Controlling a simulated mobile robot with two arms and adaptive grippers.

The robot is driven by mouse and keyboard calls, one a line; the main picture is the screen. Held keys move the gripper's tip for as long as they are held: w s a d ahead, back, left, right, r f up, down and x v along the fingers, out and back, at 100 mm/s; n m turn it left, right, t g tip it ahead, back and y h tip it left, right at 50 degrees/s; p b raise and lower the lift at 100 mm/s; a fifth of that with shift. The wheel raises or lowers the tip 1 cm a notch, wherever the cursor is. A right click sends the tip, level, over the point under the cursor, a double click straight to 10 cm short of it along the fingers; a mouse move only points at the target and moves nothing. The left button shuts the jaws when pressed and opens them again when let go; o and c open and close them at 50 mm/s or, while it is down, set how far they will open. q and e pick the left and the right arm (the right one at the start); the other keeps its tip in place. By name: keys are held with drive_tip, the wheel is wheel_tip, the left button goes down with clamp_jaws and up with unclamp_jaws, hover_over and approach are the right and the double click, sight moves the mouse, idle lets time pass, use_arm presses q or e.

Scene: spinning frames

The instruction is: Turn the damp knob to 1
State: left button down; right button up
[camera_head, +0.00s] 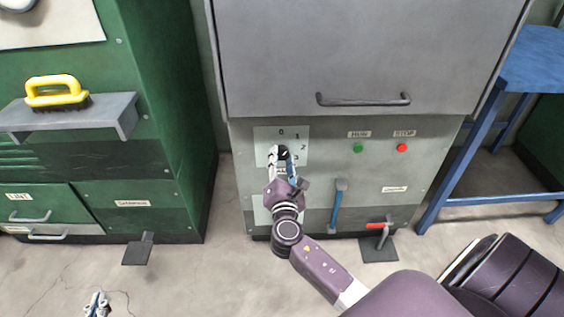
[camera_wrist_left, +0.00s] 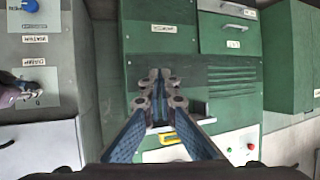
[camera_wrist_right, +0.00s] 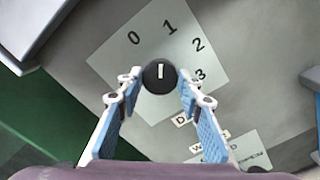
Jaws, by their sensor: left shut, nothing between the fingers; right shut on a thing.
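The damp knob (camera_wrist_right: 160,75) is a round black knob with a white mark, on a pale plate (camera_wrist_right: 110,60) numbered 0 to 3. In the right wrist view its mark points nearly straight up the picture, close to the 1. My right gripper (camera_head: 283,156) is shut on the knob, with a finger on each side (camera_wrist_right: 152,88). The head view shows the knob (camera_head: 283,150) partly covered by the fingers. My left gripper (camera_head: 97,304) is shut and empty, low at the left over the floor; its fingertips also show in the left wrist view (camera_wrist_left: 160,88).
A green cabinet (camera_head: 175,120) with a yellow brush (camera_head: 57,92) stands left, a blue stand (camera_head: 455,170) right.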

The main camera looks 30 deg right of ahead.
use_arm(q)
drive_tip(key=shift+w+d+r+t, duration=0.2)
drive_tip(key=shift+w+r+t, duration=0.15)
drive_tip(key=shift+r, duration=0.35)
drive_tip(key=shift+w+d+r+t, duration=0.15)
drive_tip(key=shift+w+r+t, duration=0.15)
drive_tip(key=shift+r, duration=0.4)
use_arm(e)
drive_tip(key=shift+m, duration=0.6)
drive_tip(key=o, duration=1.2)
drive_tip(key=v, duration=1.2)
drive_tip(key=shift+f, duration=0.1)
